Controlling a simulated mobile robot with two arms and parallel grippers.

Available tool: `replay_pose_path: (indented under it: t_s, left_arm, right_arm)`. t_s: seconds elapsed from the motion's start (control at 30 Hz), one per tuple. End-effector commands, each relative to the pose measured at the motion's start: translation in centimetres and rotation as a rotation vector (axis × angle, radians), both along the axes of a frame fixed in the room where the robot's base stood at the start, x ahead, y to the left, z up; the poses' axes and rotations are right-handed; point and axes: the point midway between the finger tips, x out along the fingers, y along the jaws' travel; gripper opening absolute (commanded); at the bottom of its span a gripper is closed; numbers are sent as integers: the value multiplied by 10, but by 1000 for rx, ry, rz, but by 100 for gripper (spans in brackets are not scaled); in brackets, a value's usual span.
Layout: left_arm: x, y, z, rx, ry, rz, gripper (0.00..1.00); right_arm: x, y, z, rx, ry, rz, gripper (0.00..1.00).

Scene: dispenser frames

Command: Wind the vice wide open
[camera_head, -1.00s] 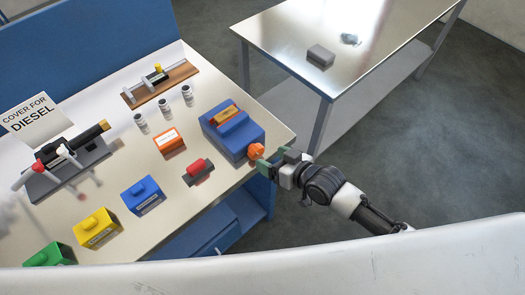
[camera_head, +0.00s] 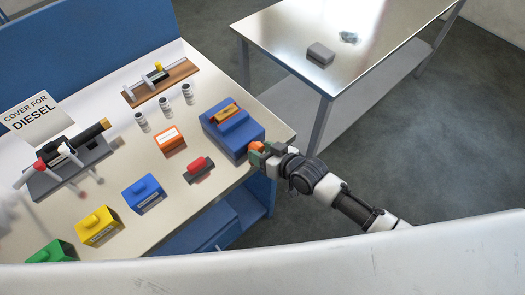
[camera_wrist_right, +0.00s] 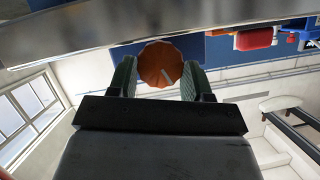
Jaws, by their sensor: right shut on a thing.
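The vice is a blue block (camera_head: 237,143) near the right edge of the workbench, with a yellow-orange piece (camera_head: 224,115) on its top. Its orange knob (camera_head: 256,147) sticks out at the front right side. My right gripper (camera_head: 259,152) is at the knob, with its fingers around it. The gap of the vice jaws is hard to judge. My left gripper does not show clearly.
The bench also holds a red part on a dark base (camera_head: 199,168), an orange box (camera_head: 169,139), blue (camera_head: 144,195), yellow (camera_head: 98,228) and green (camera_head: 52,252) boxes, and several small jars (camera_head: 164,105). A metal table (camera_head: 300,35) stands behind, with a grey block (camera_head: 320,54).

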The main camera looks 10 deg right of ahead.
Motion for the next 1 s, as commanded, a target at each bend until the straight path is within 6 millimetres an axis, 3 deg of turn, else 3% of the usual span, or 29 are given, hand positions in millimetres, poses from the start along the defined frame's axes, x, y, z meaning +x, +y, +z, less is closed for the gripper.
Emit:
replay_pose_path:
  t_s: [0.23, 0.5, 0.7, 1.0]
  left_arm:
    - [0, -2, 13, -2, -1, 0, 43]
    - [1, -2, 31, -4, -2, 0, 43]
    - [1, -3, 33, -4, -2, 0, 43]
    - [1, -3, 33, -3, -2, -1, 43]
  right_arm:
    - [-1, 1, 4, -60, -43, -2, 26]
    - [-3, 4, 3, -281, -203, -3, 26]
    - [-3, 4, 0, -386, -280, -2, 26]
    - [-3, 4, 0, -403, -293, 0, 26]
